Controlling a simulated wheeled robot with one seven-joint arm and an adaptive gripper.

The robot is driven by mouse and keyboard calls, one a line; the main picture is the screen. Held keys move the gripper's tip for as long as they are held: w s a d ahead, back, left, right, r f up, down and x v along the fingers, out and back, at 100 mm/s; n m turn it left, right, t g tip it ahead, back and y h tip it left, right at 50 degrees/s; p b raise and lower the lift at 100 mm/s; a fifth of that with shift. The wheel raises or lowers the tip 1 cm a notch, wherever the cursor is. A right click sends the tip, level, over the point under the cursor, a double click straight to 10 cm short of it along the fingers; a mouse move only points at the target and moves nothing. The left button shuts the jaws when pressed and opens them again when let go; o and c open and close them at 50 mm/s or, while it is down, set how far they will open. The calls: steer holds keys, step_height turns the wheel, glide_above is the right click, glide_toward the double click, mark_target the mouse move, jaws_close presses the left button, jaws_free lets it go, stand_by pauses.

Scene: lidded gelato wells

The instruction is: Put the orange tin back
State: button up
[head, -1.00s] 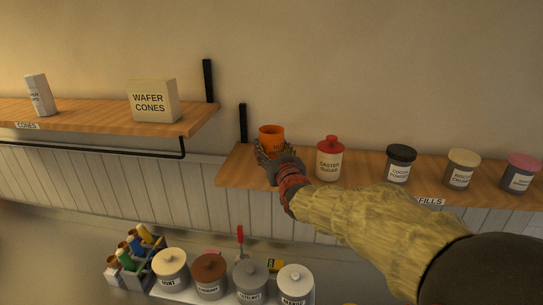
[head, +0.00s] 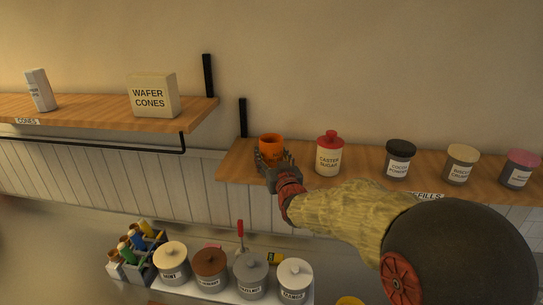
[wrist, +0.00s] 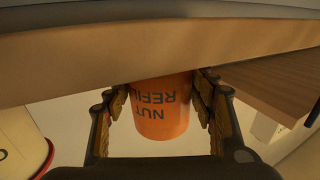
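The orange tin (head: 271,146) is upright at the left end of the right-hand shelf (head: 235,168). In the wrist view the tin (wrist: 162,106) appears upside down, with its "NUT REFILL" label partly visible. My gripper (head: 273,160) reaches it from the front, with a finger on each side. In the wrist view my gripper (wrist: 160,100) has its pads close against both sides of the tin, and I see no clear gap. The shelf's front edge hides the tin's base there, so I cannot tell whether it rests on the shelf.
The red-lidded caster sugar jar (head: 329,157) stands just right of the tin, then the cocoa powder jar (head: 398,160) and others. The upper-left shelf (head: 90,110) holds a wafer cones box (head: 153,96). Lidded wells (head: 211,270) and a bottle caddy (head: 143,262) are below.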

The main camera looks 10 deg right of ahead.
steer(key=o, duration=0.4)
steer(key=shift+r, duration=0.2)
steer(key=s+b, duration=0.2)
steer(key=s, duration=1)
steer(key=shift+b, duration=0.4)
steer(key=s+f+g, duration=0.4)
steer(key=s, duration=0.7)
steer(key=s+f+g, duration=0.4)
steer(key=s, duration=0.7)
steer(key=s+f+g, duration=0.4)
steer(key=s, duration=0.7)
steer(key=shift+s, duration=0.25)
